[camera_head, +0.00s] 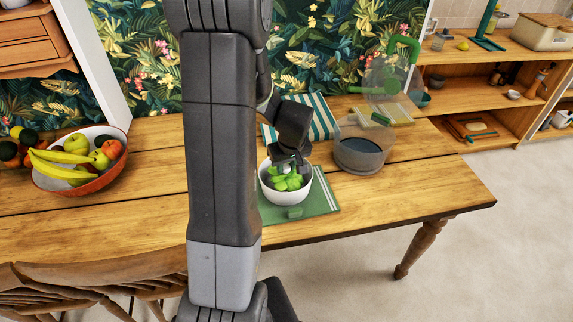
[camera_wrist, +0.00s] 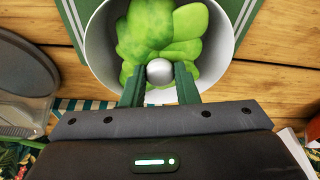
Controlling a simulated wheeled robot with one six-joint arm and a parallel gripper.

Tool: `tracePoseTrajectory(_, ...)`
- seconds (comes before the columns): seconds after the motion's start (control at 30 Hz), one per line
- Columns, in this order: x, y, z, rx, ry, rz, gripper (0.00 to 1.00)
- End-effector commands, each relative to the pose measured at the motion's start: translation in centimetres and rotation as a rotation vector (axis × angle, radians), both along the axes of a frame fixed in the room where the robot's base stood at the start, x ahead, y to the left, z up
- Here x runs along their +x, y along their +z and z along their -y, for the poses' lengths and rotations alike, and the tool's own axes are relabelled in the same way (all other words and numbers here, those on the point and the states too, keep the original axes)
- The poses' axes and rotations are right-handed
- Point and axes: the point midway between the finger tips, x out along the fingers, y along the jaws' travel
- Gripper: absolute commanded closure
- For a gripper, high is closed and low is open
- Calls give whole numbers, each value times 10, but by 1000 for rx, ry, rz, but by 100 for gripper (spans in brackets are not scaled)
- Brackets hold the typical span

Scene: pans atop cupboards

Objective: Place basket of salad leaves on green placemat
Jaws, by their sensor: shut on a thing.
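The basket of salad leaves (camera_head: 290,195) is a round white bowl heaped with green leaves. It is over the green placemat (camera_head: 327,204) on the wooden table, upright as far as I see. I cannot tell whether it touches the mat. The basket also shows in the wrist view (camera_wrist: 100,45), with striped green mat edges (camera_wrist: 70,14) around it. My gripper (camera_wrist: 160,78) reaches down over the basket's near rim. Its green fingers are shut on a round silver knob (camera_wrist: 160,71) above the leaves. In the head view my arm hides the mat's left part.
A glass pot (camera_head: 362,150) stands right of the basket, close by. A striped cloth (camera_head: 322,119) lies behind. A fruit bowl (camera_head: 88,183) is far left, with chairs (camera_head: 110,265) in front. The table's right end (camera_head: 450,200) is clear. Shelves (camera_head: 490,75) stand back right.

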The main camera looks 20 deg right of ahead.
Motion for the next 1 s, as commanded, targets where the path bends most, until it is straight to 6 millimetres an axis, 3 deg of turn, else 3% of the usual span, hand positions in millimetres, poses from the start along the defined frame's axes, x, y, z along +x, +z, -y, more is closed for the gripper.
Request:
tracePoseTrajectory(0.07, 0, -3, 0, 0, 0, 1, 100)
tracePoseTrajectory(0.1, 0, -3, 0, 0, 0, 0, 71)
tracePoseTrajectory(0.2, 0, -2, 0, 0, 0, 0, 51)
tracePoseTrajectory(0.63, -1, 5, 0, -1, 0, 2, 51)
tracePoseTrajectory(1.0, -18, 68, 0, -3, -1, 5, 51)
